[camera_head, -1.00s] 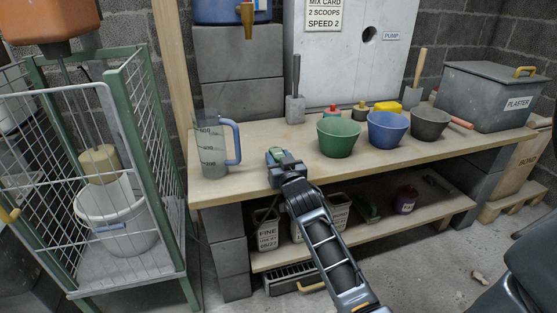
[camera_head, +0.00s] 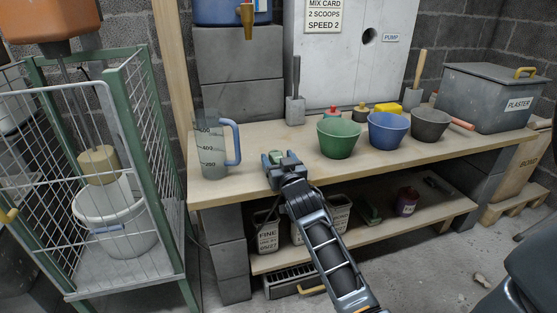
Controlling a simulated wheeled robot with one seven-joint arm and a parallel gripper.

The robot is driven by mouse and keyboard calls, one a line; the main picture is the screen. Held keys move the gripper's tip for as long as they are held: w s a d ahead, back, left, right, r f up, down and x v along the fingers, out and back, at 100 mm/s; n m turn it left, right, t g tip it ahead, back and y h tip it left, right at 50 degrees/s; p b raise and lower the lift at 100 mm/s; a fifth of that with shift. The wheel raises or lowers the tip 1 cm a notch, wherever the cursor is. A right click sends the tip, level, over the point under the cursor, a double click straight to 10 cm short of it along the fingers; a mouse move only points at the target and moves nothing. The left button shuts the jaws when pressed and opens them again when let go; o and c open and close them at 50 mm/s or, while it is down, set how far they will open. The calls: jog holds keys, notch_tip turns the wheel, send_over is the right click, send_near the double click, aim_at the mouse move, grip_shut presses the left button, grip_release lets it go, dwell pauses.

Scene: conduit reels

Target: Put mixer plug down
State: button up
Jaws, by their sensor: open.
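A measuring jug (camera_head: 211,150) stands left on the bench. Green (camera_head: 338,137), blue (camera_head: 387,129) and dark (camera_head: 430,123) bowls stand to the right. A trowel (camera_head: 295,95) stands behind. A wire cage (camera_head: 125,110) with a bucket is at left. Bench space around my gripper is clear.

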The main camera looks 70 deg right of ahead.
jog(key=shift+s+f+g+p, duration=0.15)
jog(key=shift+f+g+p, duration=0.15)
jog(key=shift+f+p, duration=0.2)
jog(key=s+a+n+t+y+p, duration=0.15)
jog(key=s+a, duration=0.25)
jog(key=a, duration=0.6)
jog(key=s+a+n+t+y+p, duration=0.15)
jog(key=s+a, duration=0.25)
jog(key=a, duration=0.6)
jog(key=s+a+n+y+p, duration=0.1)
jog(key=s+a+y, duration=0.3)
jog(key=a, duration=0.7)
jog(key=s+a+r+n+y, duration=0.3)
jog(key=s+a, duration=0.3)
jog(key=s, duration=0.2)
jog(key=s+a+r+n+y, duration=0.2)
jog(key=s+a+r, duration=0.3)
jog(key=s, duration=0.3)
jog(key=shift+a+n+y, duration=0.4)
jog(key=shift+a+y, duration=0.2)
jog(key=shift+y, duration=0.3)
